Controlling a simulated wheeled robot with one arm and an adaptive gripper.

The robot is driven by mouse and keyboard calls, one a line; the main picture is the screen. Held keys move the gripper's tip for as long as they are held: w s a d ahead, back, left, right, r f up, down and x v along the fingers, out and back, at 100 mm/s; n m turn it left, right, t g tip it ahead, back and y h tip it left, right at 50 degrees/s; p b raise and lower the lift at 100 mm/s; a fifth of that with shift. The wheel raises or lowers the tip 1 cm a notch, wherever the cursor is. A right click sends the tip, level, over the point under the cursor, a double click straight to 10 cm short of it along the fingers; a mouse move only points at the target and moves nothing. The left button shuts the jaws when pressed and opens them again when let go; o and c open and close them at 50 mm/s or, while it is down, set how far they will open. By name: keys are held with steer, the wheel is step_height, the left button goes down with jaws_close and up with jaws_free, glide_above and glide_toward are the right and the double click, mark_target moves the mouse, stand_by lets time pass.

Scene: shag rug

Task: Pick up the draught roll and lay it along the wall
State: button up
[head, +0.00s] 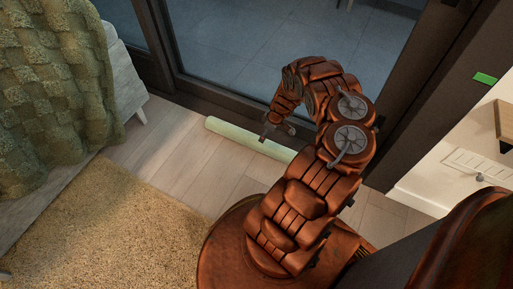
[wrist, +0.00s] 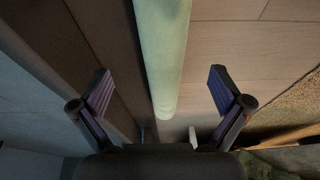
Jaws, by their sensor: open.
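The draught roll (head: 232,136) is a long pale green cylinder lying on the wooden floor, close to the dark-framed glass door and roughly in line with its sill. My arm hides part of it in the head view. My gripper (head: 275,131) is over the roll. In the wrist view my gripper (wrist: 163,92) is open, with one finger on each side of the roll (wrist: 163,50). Neither finger appears to touch it, and the height between them is hard to tell. A white wall (head: 429,190) shows at the right.
The dark door frame (head: 215,98) runs behind the roll. A bed with a green blanket (head: 55,85) stands at the left. A tan shag rug (head: 110,230) covers the near floor. Bare planks (head: 180,150) lie between the rug and the roll.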

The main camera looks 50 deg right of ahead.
mark_target(257, 143)
steer(key=shift+t, duration=0.7)
steer(key=x, duration=0.1)
steer(key=b+x, duration=0.1)
steer(key=x, duration=0.1)
steer(key=b+x, duration=0.1)
steer(key=x, duration=0.1)
steer(key=shift+w+a+f, duration=0.1)
steer(key=shift+w+a, duration=0.15)
steer(key=shift+a, duration=0.15)
steer(key=b+x, duration=0.1)
steer(key=x, duration=0.1)
steer(key=b+x, duration=0.3)
steer(key=shift+s+a+f, duration=0.15)
steer(key=shift+f, duration=0.35)
steer(key=shift+w+f+b, duration=0.3)
steer(key=shift+f+b, duration=0.3)
steer(key=c, duration=1.9)
